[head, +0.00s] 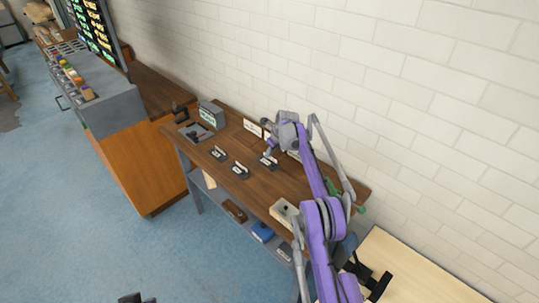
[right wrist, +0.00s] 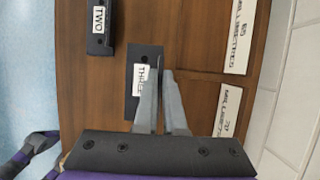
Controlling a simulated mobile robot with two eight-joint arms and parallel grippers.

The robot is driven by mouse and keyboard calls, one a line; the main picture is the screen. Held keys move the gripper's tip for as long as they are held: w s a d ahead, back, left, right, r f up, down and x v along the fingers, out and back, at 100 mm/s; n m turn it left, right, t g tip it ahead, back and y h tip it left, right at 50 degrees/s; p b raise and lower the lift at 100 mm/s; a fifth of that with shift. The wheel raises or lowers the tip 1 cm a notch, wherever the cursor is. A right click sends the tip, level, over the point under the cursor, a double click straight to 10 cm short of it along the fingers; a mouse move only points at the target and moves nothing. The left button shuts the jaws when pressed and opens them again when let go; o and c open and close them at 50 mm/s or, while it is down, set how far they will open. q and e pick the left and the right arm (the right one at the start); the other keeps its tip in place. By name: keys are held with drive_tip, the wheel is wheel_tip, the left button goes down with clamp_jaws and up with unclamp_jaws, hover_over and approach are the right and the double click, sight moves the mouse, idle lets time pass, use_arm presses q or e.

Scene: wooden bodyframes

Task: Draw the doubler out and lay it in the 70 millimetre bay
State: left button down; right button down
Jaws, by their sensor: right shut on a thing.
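My right gripper (head: 268,154) is over the wooden bench, at the dark holder marked THREE (right wrist: 133,85). In the right wrist view its grey fingers (right wrist: 163,75) are shut at that holder's edge. The thin doubler between them is mostly hidden, and I cannot tell whether it is clear of the holder. The holder marked TWO (right wrist: 100,28) stands apart. A white sign (right wrist: 228,112) reading 70 millimetres is at the right, beside bare brown wood. A dark tip at the bottom edge of the head view looks like my left gripper (head: 137,298); its jaws cannot be made out.
Another millimetre sign (right wrist: 240,35) stands farther up, its number hard to read. Other dark holders (head: 218,153) sit on the bench (head: 285,183). A grey box (head: 211,113) is at the far end, and a pale block (head: 284,212) near the front. A white brick wall (head: 400,90) runs close behind.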

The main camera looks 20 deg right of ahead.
drive_tip(key=shift+w+r+p, duration=0.1)
drive_tip(key=shift+r+p, duration=0.25)
drive_tip(key=shift+r, duration=2.75)
